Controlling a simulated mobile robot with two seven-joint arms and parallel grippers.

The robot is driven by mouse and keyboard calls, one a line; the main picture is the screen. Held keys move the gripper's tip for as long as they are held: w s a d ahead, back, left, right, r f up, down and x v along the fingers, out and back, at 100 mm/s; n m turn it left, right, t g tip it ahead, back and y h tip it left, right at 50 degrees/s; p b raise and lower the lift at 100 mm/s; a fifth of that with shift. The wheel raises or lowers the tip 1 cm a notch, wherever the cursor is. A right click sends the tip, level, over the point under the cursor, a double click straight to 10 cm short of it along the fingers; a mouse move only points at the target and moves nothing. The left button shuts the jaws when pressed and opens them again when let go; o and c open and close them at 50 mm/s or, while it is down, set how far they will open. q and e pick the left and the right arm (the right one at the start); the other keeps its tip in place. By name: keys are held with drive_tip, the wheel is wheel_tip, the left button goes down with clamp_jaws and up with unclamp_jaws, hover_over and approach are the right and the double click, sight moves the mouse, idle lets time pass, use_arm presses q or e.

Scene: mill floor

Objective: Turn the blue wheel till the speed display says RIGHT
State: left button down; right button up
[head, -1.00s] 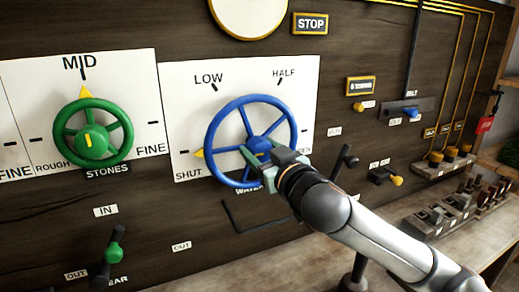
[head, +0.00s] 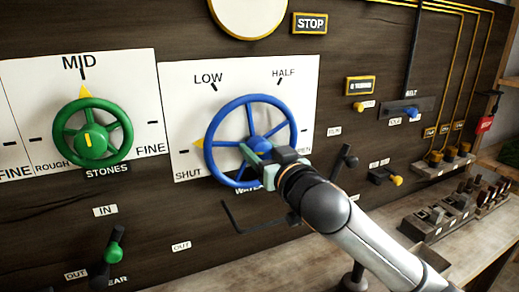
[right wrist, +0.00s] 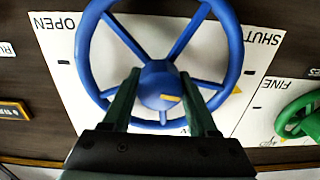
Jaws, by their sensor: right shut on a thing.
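The blue wheel (head: 258,141) is mounted on the white scale plate marked SHUT, LOW, HALF and OPEN. Its yellow pointer (head: 198,142) is at the left, a little above SHUT and well below LOW. My right gripper (head: 256,153) is shut on the wheel at its hub. In the right wrist view the two fingers lie on either side of the hub (right wrist: 160,87). A small yellow-framed display (head: 360,86) is at the upper right; its lettering is too small to read surely. My left gripper is out of view.
A green STONES wheel (head: 92,132) points to MID at the left. A green-knobbed lever (head: 113,249) is below it. A black-knobbed lever (head: 346,158) stands close to the right of my gripper.

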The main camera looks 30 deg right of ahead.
drive_tip(key=shift+m, duration=0.9)
drive_tip(key=m+p, duration=0.1)
drive_tip(key=m, duration=0.1)
drive_tip(key=shift+m, duration=0.4)
drive_tip(key=shift+m+p, duration=1.7)
drive_tip(key=shift+m, duration=0.9)
drive_tip(key=o, duration=1.4)
drive_tip(key=shift+c, duration=0.2)
